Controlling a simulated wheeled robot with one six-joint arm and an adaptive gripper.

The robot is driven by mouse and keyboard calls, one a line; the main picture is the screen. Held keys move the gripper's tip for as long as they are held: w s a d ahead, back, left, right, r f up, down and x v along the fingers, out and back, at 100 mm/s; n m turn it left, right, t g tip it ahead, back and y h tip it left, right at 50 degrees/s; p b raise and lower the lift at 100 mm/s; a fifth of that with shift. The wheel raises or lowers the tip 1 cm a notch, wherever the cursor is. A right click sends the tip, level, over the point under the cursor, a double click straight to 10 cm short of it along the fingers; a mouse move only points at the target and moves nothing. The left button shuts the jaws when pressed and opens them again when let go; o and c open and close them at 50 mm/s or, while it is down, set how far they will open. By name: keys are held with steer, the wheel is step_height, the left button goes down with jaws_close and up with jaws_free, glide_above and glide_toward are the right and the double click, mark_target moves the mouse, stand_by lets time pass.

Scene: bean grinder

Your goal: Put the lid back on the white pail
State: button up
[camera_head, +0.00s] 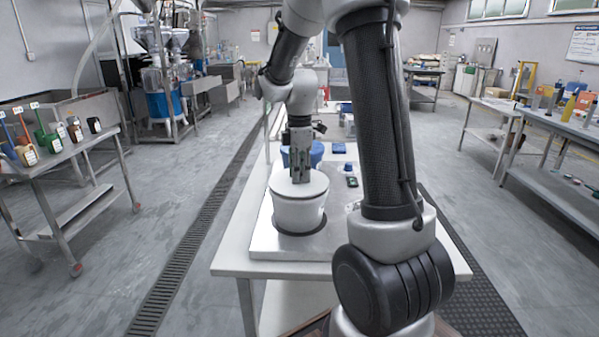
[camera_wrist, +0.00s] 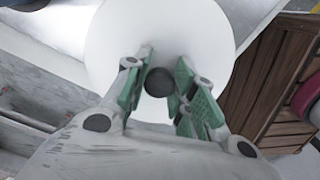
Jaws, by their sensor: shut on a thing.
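The white pail (camera_head: 298,214) stands upright on a metal plate on the table. Its white round lid (camera_head: 282,186) is level over the pail's mouth, at or very near the rim. I cannot tell whether it is fully seated. My gripper (camera_head: 300,180) points down at the lid's middle. In the wrist view, the lid (camera_wrist: 160,28) fills the upper middle and hides the pail. My gripper's green-padded fingers (camera_wrist: 162,72) are shut on the lid's dark round knob (camera_wrist: 159,82).
A blue container (camera_head: 317,152) stands behind the pail, with small blue and green items (camera_head: 351,182) to its right. The table (camera_head: 237,262) has free room in front. In the wrist view, a brown wooden crate (camera_wrist: 270,85) lies at right.

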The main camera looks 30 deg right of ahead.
steer(key=o, duration=1.1)
steer(key=o, duration=0.5)
steer(key=shift+r, duration=0.1)
steer(key=shift+r, duration=3.45)
